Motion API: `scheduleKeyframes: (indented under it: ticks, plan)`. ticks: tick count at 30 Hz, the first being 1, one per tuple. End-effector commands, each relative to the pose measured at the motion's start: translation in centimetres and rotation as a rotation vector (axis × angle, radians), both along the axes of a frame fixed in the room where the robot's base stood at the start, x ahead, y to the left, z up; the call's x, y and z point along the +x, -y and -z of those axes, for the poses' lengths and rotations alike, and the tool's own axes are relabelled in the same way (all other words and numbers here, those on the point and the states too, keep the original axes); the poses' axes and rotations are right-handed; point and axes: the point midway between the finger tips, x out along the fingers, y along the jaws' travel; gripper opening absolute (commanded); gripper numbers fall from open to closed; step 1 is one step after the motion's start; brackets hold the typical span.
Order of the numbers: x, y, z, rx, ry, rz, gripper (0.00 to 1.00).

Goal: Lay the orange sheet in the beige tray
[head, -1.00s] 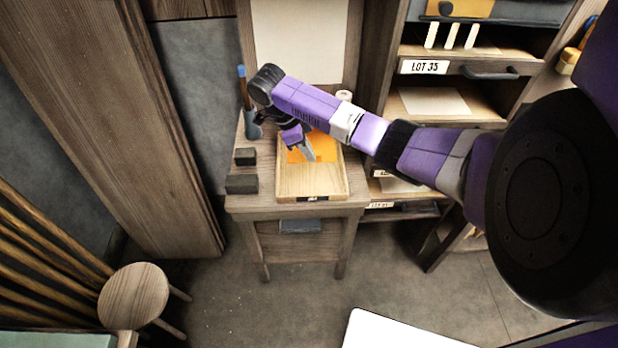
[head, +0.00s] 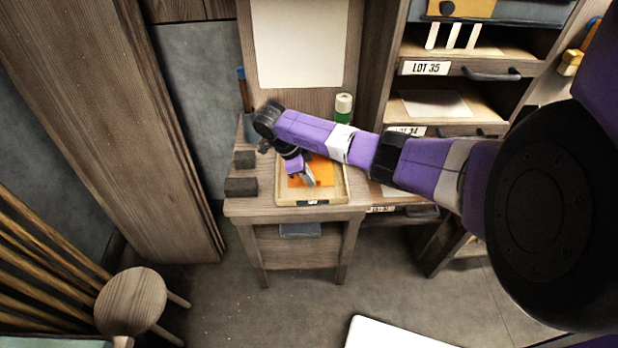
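The orange sheet (head: 323,171) lies flat over the beige tray (head: 338,197), within its rim as seen from above. I cannot tell whether it rests on the tray's floor or hangs just above it. The tray sits on a small wooden table. My gripper (head: 309,181) reaches down over the tray from the left, with its fingers at the sheet's left part. The fingers look shut on the sheet, though the grip itself is small and partly hidden. My wrist covers the tray's far left part.
Two dark blocks (head: 241,187) stand on the table's left side. A blue-tipped tool stands in a holder (head: 248,125) behind them. A white and green bottle (head: 343,106) stands at the back. A shelf unit (head: 480,125) is on the right, a round stool (head: 132,301) at lower left.

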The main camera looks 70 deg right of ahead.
Motion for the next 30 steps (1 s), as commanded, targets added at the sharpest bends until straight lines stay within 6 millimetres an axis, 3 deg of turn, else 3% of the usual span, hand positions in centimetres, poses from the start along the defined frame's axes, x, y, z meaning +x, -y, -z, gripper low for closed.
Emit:
scheduleKeyframes:
  ticks: [4, 6, 8, 20, 23, 30]
  plan:
    - [0.0, 0.0, 0.3, 0.001, 0.0, 0.0, 0.0]
    - [0.0, 0.0, 0.3, 0.0, -0.001, 0.0, 0.17]
    - [0.0, 0.0, 0.2, 0.0, -0.001, 0.0, 0.25]
    - [0.1, 0.0, -0.3, 0.0, 0.001, 0.0, 0.25]
    - [0.6, -0.2, -1.4, -0.001, 0.003, -0.001, 0.25]
    - [2.4, -1.0, -5.9, -0.001, 0.004, -0.001, 0.25]
